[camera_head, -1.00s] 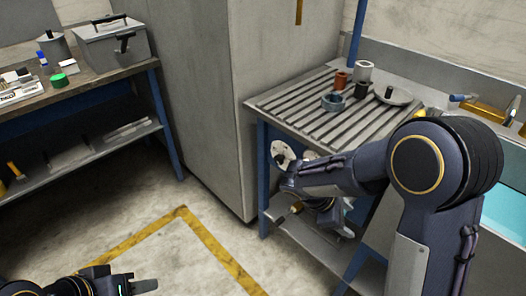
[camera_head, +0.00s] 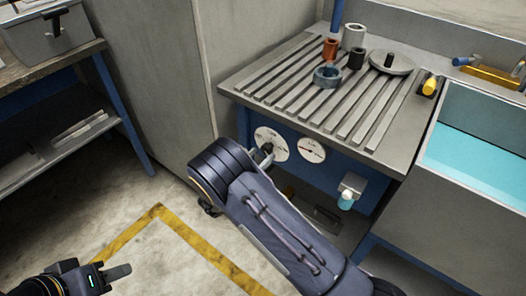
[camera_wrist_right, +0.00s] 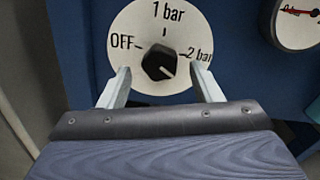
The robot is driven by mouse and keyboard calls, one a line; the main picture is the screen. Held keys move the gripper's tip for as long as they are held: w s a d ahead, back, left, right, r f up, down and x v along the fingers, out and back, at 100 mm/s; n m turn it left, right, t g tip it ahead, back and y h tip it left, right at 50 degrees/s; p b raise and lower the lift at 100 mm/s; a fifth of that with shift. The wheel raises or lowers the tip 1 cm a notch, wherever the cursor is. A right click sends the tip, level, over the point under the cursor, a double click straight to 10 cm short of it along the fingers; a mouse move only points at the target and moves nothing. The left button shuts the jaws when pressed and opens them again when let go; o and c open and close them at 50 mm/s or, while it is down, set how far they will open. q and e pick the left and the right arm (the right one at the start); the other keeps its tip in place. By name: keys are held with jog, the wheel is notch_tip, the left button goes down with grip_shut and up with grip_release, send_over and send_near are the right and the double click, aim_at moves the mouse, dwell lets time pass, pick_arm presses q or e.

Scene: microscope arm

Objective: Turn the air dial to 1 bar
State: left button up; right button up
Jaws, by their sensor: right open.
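The air dial is a white round plate (camera_head: 272,143) on the blue front under the slatted bench top. In the right wrist view the air dial (camera_wrist_right: 128,28) fills the top middle, marked OFF, 1 bar and 2 bar. Its black knob (camera_wrist_right: 158,60) has a light mark towards the lower right, not at 1 bar. My right gripper (camera_wrist_right: 161,74) is open, its fingers either side of the knob with gaps; I cannot tell their depth. The forearm mostly hides this gripper in the head view. My left gripper (camera_head: 112,276) is low at the left, away from the bench.
A pressure gauge (camera_head: 312,150) with a red needle sits right of the dial. The slatted bench top (camera_head: 300,85) bears several small parts and a round lidded dish (camera_head: 392,62). A blue-water sink (camera_head: 480,150) stands at the right. Floor at the left is clear.

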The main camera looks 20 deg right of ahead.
jog(key=shift+x, duration=1.3)
jog(key=c, duration=1)
